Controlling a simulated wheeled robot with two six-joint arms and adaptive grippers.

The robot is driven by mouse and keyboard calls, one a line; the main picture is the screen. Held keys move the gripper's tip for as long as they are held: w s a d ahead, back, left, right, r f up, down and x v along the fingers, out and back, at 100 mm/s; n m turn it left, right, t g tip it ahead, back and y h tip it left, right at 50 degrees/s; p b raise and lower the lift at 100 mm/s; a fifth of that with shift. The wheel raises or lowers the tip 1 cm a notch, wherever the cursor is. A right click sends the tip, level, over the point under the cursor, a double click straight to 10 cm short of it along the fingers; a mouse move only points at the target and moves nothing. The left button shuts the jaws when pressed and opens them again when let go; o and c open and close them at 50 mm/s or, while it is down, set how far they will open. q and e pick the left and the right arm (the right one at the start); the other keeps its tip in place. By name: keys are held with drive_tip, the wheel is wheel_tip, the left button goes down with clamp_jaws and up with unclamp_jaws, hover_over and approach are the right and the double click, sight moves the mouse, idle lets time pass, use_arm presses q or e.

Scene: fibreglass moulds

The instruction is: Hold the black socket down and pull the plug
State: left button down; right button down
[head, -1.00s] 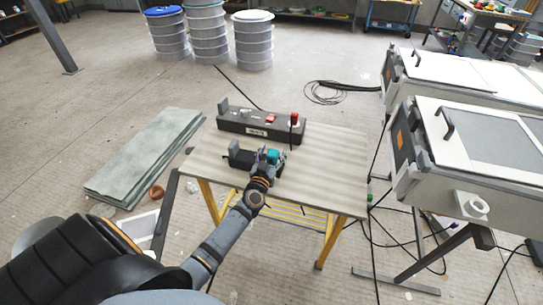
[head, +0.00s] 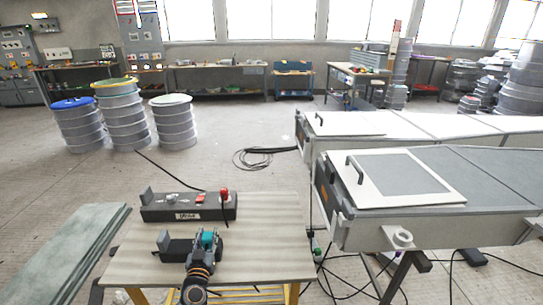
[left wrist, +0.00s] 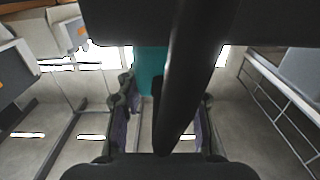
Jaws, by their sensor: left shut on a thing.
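The black socket (head: 176,248) lies on the near part of the table, left of my left gripper, with a grey upright piece at its left end. The teal plug (head: 208,237) is at the socket's right end; I cannot tell whether it is still seated. My left gripper (head: 206,245) is shut on the teal plug, coming from the near side. In the left wrist view the teal plug (left wrist: 149,70) shows between the two fingers, with a dark bar crossing in front and hiding part of it. My right gripper is not in view.
A long dark box (head: 190,208) with a red knob stands behind the socket on the wooden table (head: 270,225). The table's right part is mostly clear. A white-lidded machine (head: 400,185) stands to the right, and greenish sheets (head: 75,250) lie left. Cables run on the floor at right.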

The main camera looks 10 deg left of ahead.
use_arm(q)
drive_tip(key=c, duration=1.1)
unclamp_jaws()
drive_tip(key=o, duration=0.3)
